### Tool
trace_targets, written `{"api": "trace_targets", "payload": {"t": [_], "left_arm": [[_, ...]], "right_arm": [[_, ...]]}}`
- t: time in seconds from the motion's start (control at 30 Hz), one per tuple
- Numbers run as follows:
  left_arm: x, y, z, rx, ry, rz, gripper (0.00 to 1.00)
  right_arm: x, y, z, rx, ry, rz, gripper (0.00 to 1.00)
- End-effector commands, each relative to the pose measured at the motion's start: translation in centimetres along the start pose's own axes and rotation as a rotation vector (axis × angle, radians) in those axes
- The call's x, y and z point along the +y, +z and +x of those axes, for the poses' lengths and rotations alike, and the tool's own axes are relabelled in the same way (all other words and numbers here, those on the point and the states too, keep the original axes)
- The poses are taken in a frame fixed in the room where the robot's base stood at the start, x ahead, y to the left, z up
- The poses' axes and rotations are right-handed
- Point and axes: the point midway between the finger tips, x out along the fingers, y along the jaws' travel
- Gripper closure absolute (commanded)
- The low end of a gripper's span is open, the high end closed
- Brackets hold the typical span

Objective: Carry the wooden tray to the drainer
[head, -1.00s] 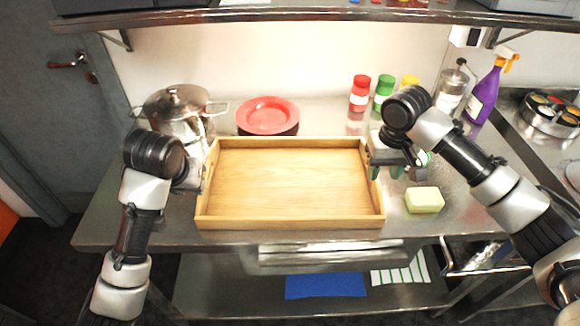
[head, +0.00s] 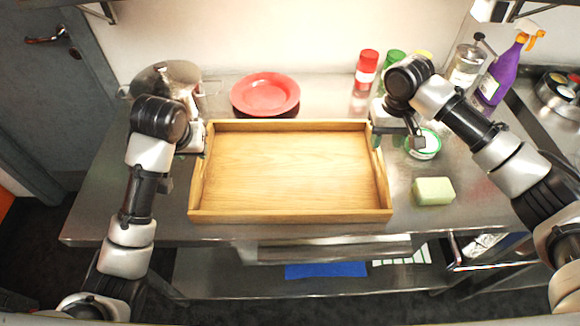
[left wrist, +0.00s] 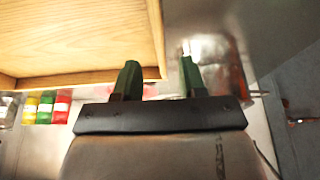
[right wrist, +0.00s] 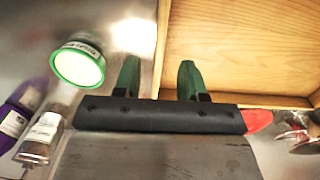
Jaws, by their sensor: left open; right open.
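The wooden tray (head: 290,216) lies flat and empty on the steel counter, in the middle of the head view. My left gripper (head: 196,142) is open at the tray's left side, towards its far end. In the left wrist view the left fingers (left wrist: 160,80) point to either side of the tray's wall (left wrist: 157,35). My right gripper (head: 396,135) is open at the tray's right side, also towards the far end. In the right wrist view the right fingers (right wrist: 158,80) flank the other wall (right wrist: 161,45). Contact cannot be told. I cannot make out a drainer.
Behind the tray stand a steel pot (head: 165,80), a red plate (head: 265,93) and a red-capped shaker (head: 367,70). On the right are a yellowish sponge (head: 433,191), a green-rimmed tub (head: 428,147) and a purple spray bottle (head: 497,82). The counter's front strip is clear.

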Motion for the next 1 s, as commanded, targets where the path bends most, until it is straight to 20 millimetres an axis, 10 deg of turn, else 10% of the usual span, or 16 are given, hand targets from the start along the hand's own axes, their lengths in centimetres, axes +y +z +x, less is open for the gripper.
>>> {"api": "trace_targets", "payload": {"t": [0.4, 0.87, 1.0], "left_arm": [[0.1, 0.0, 6.8, -0.002, 0.001, 0.001, 0.58], [0.0, 0.0, 7.9, 0.000, 0.000, 0.001, 0.58], [0.0, 0.0, 7.9, 0.000, 0.000, 0.001, 0.78]], "right_arm": [[0.0, 0.0, 6.8, -0.002, 0.000, 0.001, 0.58], [0.0, 0.0, 7.9, 0.000, 0.000, 0.000, 0.58], [0.0, 0.0, 7.9, 0.000, 0.000, 0.000, 0.78]]}}
